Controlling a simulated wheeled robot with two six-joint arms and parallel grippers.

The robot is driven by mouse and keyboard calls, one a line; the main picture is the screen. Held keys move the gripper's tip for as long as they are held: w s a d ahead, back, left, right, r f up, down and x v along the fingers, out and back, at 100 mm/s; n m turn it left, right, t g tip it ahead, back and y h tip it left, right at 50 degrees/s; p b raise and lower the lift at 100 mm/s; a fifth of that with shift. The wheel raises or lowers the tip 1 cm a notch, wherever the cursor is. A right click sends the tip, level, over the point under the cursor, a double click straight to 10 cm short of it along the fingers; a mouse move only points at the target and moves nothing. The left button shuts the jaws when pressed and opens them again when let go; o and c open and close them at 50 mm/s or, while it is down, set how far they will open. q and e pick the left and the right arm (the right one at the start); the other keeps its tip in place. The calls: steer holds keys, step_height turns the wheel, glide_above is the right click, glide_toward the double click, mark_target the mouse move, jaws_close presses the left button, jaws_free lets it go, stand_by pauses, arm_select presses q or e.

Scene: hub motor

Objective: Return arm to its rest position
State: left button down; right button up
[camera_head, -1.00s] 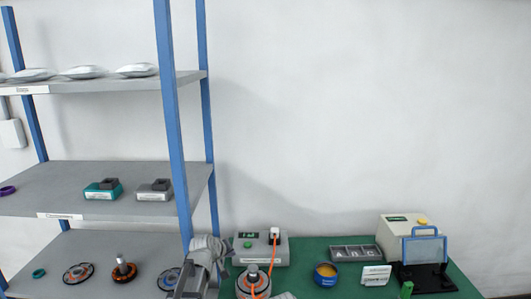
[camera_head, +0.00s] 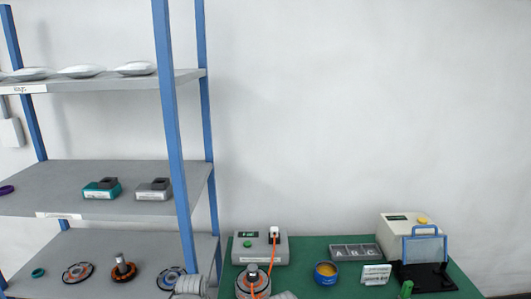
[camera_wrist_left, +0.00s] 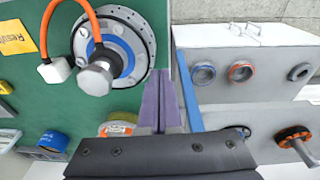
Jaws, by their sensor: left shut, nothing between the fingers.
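My left gripper (camera_wrist_left: 161,78) shows in the left wrist view with its two purple fingers pressed together and nothing between them. In the head view only a grey part of my left arm (camera_head: 190,285) shows at the bottom edge, in front of the shelf post. The hub motor (camera_head: 250,284) sits on the green bench and also shows in the left wrist view (camera_wrist_left: 124,40), left of my fingers and apart from them. My right gripper is not in view.
A blue-posted shelf (camera_head: 90,180) stands left, with motor parts, teal and grey blocks and white packs.

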arm_select(q)
steer(key=s+d+m+g+y, duration=0.1)
steer(key=s+d+m, duration=0.3)
steer(key=s+d, duration=0.4)
steer(key=shift+s+d+g+y, duration=0.2)
steer(key=shift+d+g+y, duration=0.15)
steer(key=shift+d, duration=0.9)
